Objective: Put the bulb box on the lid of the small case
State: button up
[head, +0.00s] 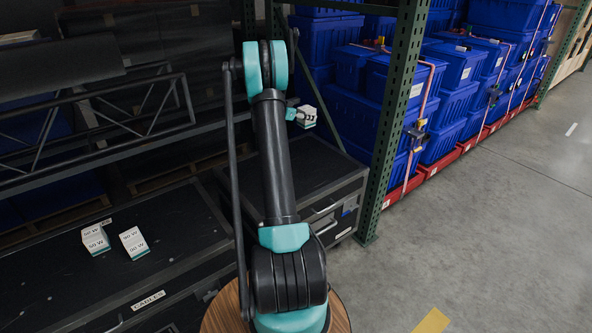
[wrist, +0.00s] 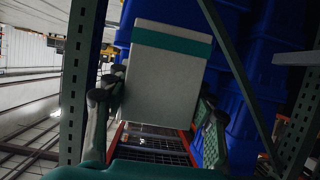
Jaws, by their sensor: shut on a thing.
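A white bulb box with a teal band (head: 307,118) is held up in the air by my gripper (head: 296,115), above the far part of the small case. In the wrist view the box (wrist: 167,80) sits between the two fingers of my gripper (wrist: 158,118), which are shut on its sides. The small dark case (head: 318,170) stands on the floor behind my arm, beside the green rack post. The visible part of its lid is bare; my arm hides part of it.
Two more white-and-teal boxes (head: 96,240) (head: 133,243) stand on the long dark case (head: 165,270) at left. The green rack post (head: 390,130) rises close to the right of the small case. Strapped blue totes (head: 400,85) stand behind. Floor at right is clear.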

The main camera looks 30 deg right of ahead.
notch_tip(320, 180, down, 20)
jog(key=shift+s+d+r, duration=0.1)
jog(key=shift+d, duration=0.05)
dwell(0.4)
jog(key=o, duration=1.2)
